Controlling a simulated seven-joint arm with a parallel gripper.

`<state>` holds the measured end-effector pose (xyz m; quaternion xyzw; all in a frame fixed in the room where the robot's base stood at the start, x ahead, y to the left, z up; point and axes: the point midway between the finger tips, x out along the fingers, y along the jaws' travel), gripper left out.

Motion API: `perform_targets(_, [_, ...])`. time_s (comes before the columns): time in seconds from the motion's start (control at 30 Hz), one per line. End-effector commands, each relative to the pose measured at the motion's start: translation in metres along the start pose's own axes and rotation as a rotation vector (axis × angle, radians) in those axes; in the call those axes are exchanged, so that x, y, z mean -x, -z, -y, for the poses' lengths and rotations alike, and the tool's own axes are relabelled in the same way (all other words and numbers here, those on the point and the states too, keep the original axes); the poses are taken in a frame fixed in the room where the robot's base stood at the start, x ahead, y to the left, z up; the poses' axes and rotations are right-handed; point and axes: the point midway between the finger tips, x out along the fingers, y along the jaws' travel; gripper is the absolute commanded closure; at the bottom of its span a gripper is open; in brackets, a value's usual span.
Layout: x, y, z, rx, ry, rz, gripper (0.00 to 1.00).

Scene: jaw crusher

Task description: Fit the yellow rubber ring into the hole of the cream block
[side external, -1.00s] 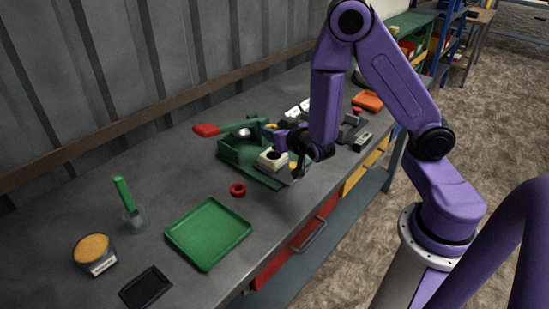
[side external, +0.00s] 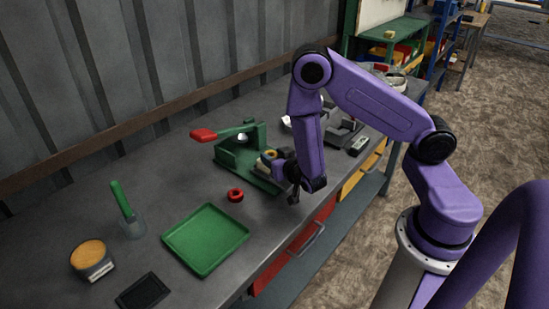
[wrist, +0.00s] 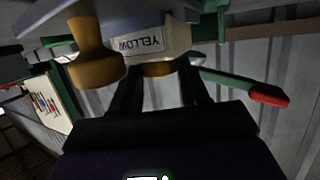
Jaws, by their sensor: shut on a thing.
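The cream block (side external: 262,168) sits on the green crusher base (side external: 232,160) in the side view, partly covered by my gripper; its hole is hidden. My gripper (side external: 271,160) reaches in from the right, low beside the block. A yellow ring (side external: 270,154) shows at its fingertips, just over the block; I cannot tell whether they touch. In the wrist view my fingers (wrist: 158,88) are shut on an amber-yellow piece (wrist: 158,69), which looks like the yellow rubber ring. A larger flanged amber piece (wrist: 96,58) is to its left.
The crusher's red-handled lever (side external: 204,135) sticks out left; it also shows in the wrist view (wrist: 268,95). A red ring (side external: 236,195) and a green tray (side external: 206,240) lie in front. Dark parts (side external: 342,132) stand behind my arm. The bench's left back is clear.

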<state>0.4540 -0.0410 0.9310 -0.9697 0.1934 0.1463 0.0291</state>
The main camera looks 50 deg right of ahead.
Motion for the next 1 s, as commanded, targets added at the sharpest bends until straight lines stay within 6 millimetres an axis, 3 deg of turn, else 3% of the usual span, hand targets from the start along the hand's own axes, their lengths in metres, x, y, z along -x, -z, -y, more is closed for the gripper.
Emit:
perform_targets(0.9, [-0.004, -0.019, 0.000, 0.004, 0.004, 0.011, 0.84])
perform_targets(0.93, [-0.004, -0.019, 0.000, 0.004, 0.005, 0.012, 0.48])
perform_targets(1.0, [-0.004, -0.019, 0.000, 0.004, 0.005, 0.012, 0.29])
